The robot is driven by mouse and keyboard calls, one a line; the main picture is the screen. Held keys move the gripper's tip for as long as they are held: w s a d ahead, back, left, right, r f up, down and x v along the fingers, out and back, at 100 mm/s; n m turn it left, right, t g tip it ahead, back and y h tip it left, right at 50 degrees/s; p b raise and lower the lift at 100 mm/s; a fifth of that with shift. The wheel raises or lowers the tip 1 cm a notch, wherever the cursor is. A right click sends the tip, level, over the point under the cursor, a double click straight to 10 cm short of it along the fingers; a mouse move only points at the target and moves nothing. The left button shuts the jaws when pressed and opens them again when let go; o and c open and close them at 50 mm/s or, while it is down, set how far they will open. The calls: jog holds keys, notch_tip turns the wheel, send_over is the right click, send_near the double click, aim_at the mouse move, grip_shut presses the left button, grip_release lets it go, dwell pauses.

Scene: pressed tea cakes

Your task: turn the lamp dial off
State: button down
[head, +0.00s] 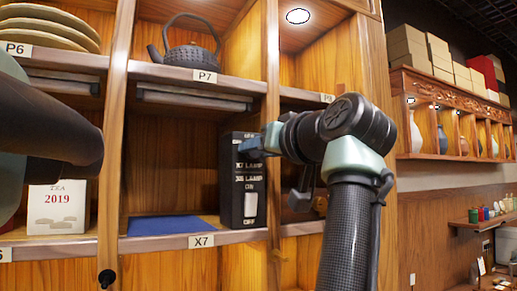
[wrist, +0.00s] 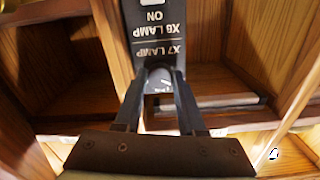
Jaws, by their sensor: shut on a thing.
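A black lamp control box (head: 238,180) stands upright at the right end of compartment X7, with white labels X7 LAMP and X8 LAMP. Its upper part holds a grey dial (wrist: 160,78), seen between the fingers in the wrist view. My gripper (head: 256,143) reaches in from the right and is shut on the dial; the fingertips (wrist: 160,88) sit on either side of it. The gripper hides the dial in the head view. Below, a white rocker switch (head: 250,205) sits between ON and OFF. The dial's pointer and marks cannot be read.
A blue mat (head: 165,225) lies on the X7 shelf left of the box. A dark iron teapot (head: 188,52) stands above on shelf P7. A white tea box (head: 57,208) stands in the compartment to the left. Wooden uprights frame the compartment closely.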

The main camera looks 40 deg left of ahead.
jog(key=c, duration=0.5)
grip_release()
jog(key=b+v, duration=0.6)
jog(key=v, duration=0.7)
